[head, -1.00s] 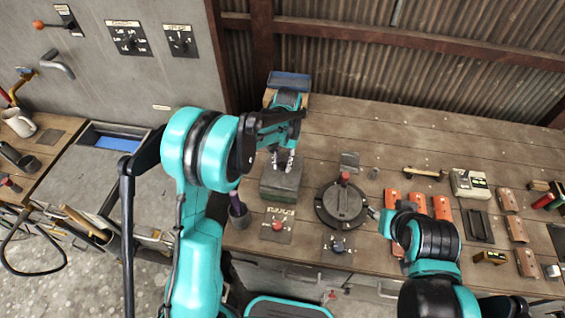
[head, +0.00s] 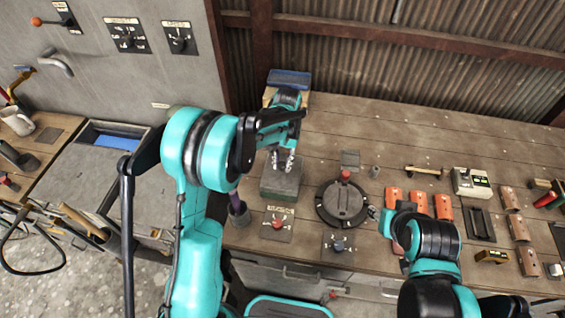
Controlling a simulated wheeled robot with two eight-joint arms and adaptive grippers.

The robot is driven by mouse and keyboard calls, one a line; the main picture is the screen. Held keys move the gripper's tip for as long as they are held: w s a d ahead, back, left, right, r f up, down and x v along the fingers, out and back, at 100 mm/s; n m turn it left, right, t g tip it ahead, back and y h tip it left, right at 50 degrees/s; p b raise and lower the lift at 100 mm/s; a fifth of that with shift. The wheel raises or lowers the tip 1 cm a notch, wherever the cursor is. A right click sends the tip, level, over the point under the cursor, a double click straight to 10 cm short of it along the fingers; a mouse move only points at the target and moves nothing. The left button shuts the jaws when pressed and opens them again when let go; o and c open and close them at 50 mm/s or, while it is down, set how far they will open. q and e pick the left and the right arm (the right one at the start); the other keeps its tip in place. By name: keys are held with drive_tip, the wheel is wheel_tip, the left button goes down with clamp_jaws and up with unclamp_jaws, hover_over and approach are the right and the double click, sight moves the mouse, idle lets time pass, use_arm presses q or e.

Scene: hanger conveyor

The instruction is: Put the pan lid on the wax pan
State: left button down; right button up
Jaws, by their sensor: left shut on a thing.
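A square grey-green box-like pan (head: 281,181) with a flat top stands on the bench, left of centre. I take it for the wax pan with the lid at its top, but cannot tell the two apart. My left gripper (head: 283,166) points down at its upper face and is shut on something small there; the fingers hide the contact. My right gripper (head: 375,213) is at the right edge of a round dark plate (head: 328,205); its fingers are too small to tell open or shut.
A red knob (head: 345,175) stands at the round plate's back edge. Switch plates (head: 278,224) lie at the bench's front, beside a dark cup (head: 240,217). Orange blocks (head: 419,202) and a cream box (head: 470,182) are to the right.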

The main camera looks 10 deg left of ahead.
use_arm(q)
drive_tip(key=shift+f+b, duration=0.35)
idle(0.4)
drive_tip(key=c, duration=1.5)
unclamp_jaws()
drive_tip(key=o, duration=0.5)
drive_tip(key=shift+o, duration=0.2)
wheel_tip(320, 180, up, 12)
drive_tip(key=w, duration=0.1)
drive_tip(key=shift+w+d, duration=0.2)
